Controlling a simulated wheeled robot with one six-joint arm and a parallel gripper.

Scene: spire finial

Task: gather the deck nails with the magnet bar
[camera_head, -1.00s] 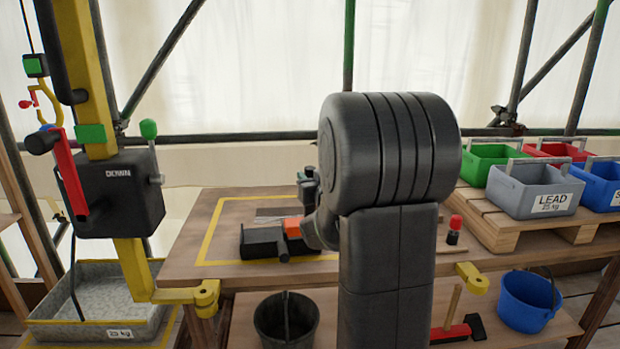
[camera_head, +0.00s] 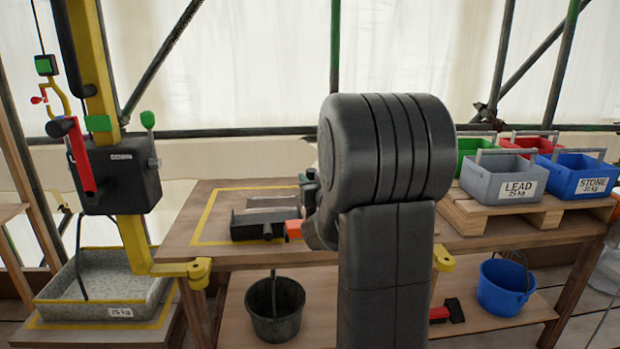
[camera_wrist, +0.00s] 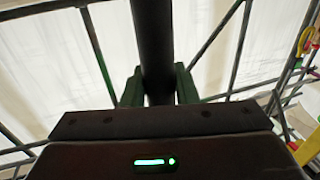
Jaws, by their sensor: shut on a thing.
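In the wrist view, my gripper (camera_wrist: 158,88) has its two dark green fingers closed on either side of a dark round bar (camera_wrist: 153,40). The bar runs up out of the frame. I cannot tell from its visible part whether it is the magnet bar. In the head view, my arm hides most of my gripper and what it holds; only a small dark green part shows beside the arm, above the wooden table (camera_head: 215,212). On the table lie a black block-like object (camera_head: 257,224) and an orange-red piece (camera_head: 293,229) close to it. I cannot make out any nails.
A grey LEAD crate (camera_head: 497,178) and a blue STONE crate (camera_head: 578,177) stand on a pallet at the right. A hoist with a black box (camera_head: 122,178) stands left, above a grey tray (camera_head: 60,298). Black (camera_head: 276,310) and blue (camera_head: 505,288) buckets stand lower down.

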